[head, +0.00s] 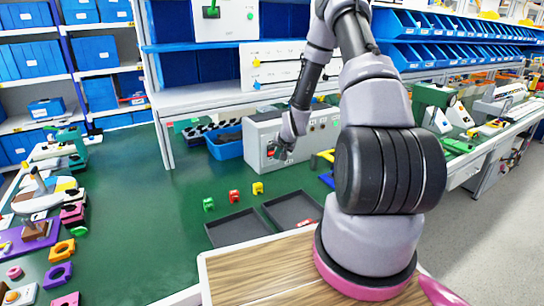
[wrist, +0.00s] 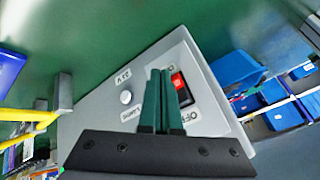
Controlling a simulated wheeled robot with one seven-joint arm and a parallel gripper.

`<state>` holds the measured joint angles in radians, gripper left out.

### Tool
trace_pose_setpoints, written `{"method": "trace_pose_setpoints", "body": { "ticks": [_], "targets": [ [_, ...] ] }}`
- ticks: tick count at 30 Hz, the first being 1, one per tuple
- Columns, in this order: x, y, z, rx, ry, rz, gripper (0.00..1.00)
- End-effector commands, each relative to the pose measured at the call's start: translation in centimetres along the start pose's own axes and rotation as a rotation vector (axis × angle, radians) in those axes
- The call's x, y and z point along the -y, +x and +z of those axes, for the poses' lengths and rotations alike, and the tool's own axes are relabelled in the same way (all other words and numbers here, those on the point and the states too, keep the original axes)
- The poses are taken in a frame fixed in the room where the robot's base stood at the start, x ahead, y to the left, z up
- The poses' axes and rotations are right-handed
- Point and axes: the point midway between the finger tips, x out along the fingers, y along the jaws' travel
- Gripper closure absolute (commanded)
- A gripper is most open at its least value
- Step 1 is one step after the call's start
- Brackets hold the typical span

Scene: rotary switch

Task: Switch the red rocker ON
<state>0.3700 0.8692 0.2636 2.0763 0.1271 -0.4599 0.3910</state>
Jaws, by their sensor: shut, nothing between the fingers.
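The red rocker (wrist: 180,88) is in a dark frame on a light grey panel (wrist: 110,95) in the wrist view. An OFF label is at its lower end, and a partly hidden label is at its upper end. My gripper (wrist: 161,74) is shut and empty, its dark green fingers just left of the rocker and covering its left edge. I cannot tell whether they touch it, nor which way it is tilted. In the head view my gripper (head: 279,153) is at the front of the grey control box (head: 252,143); the rocker is not clear there.
A round white button (wrist: 126,97) with labels is left of the fingers on the panel. Blue bins (wrist: 237,72) are at the right. In the head view a blue crate (head: 226,148) stands beside the box, and dark trays (head: 238,228) lie in front.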

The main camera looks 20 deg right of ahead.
Motion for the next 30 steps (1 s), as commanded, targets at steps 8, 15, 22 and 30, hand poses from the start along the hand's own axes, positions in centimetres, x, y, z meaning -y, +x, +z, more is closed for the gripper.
{"method": "trace_pose_setpoints", "body": {
  "ticks": [8, 15, 22, 30],
  "targets": [
    [-0.6, -0.7, 0.5, 0.000, 0.001, 0.001, 1.00],
    [-1.8, -2.4, 1.7, 0.001, 0.002, 0.001, 1.00],
    [-2.5, -3.4, 2.5, 0.001, 0.001, 0.000, 1.00],
    [-2.5, -3.5, 2.6, 0.001, 0.001, 0.000, 1.00]
  ]
}}
